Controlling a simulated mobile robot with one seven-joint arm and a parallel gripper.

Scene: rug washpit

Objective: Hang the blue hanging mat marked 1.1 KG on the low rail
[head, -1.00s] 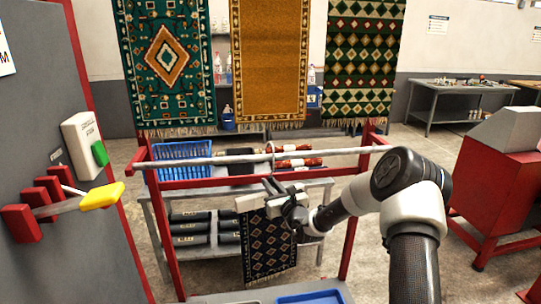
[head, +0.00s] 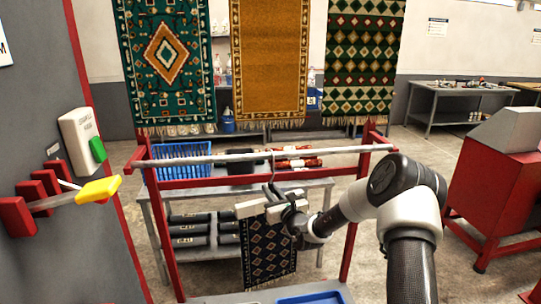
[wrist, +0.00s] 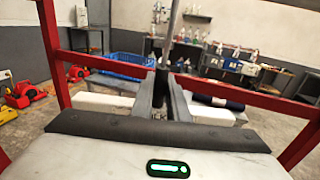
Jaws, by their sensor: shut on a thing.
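The dark blue patterned hanging mat (head: 268,252) hangs below my gripper (head: 283,197) in the head view. Its metal hanger hook (head: 272,163) rises from the gripper to the grey low rail (head: 215,157). The hook's top is at rail height; I cannot tell for sure whether it rests over the rail. In the wrist view my gripper (wrist: 172,100) is shut on the hanger stem (wrist: 174,30), which stands up between the fingers. The mat is hidden there, and no weight mark is readable.
The red frame (head: 357,200) carries the rail. Behind it stands a shelf with a blue basket (head: 182,160) and dark rolls (head: 190,229). A grey panel with a yellow-handled lever (head: 98,190) is close on the left. A red machine (head: 495,190) stands at right.

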